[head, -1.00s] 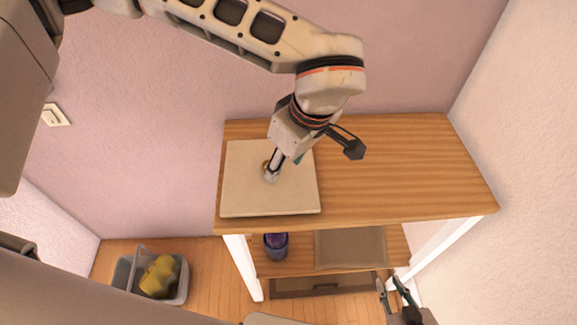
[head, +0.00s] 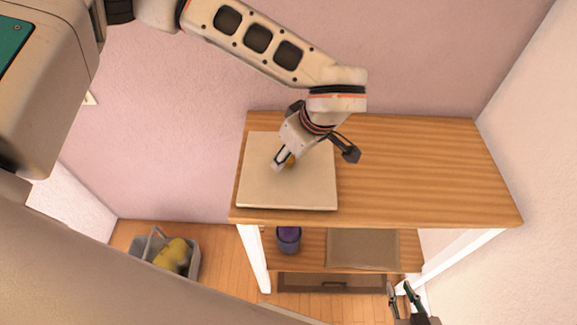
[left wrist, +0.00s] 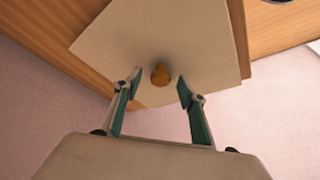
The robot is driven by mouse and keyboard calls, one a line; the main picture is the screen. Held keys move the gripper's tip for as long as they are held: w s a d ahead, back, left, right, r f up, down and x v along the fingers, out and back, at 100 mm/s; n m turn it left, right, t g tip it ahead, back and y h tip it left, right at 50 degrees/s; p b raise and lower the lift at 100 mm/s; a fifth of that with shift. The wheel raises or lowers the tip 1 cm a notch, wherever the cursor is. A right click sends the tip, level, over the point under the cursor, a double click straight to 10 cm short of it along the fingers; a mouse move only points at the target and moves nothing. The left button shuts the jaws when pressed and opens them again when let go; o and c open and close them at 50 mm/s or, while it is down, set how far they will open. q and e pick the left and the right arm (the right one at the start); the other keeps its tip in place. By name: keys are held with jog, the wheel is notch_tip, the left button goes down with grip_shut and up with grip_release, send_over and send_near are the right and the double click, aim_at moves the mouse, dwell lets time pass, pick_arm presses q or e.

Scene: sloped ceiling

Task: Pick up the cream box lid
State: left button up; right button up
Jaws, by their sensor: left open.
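The cream box lid (head: 262,193) is a flat square with a small round tan knob (left wrist: 160,75) in its middle. It lies at the left end of the wooden table top; I cannot tell what is under it. My left gripper (left wrist: 158,86) is open, its fingertips on either side of the knob in the left wrist view, with gaps between them and the knob. In the head view the left gripper and wrist partly hide the knob. My right gripper (head: 402,292) is open and empty, low in front of the table.
The table top (head: 420,170) is bare right of the lid. The lower shelf holds a dark cup (head: 289,243) with something purple and a brown mat (head: 362,250). A grey bin (head: 150,245) with a yellow item stands on the floor at left. Walls border the table behind and right.

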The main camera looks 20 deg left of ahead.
pick_arm(q)
grip_shut()
jog(key=shift+r, duration=0.15)
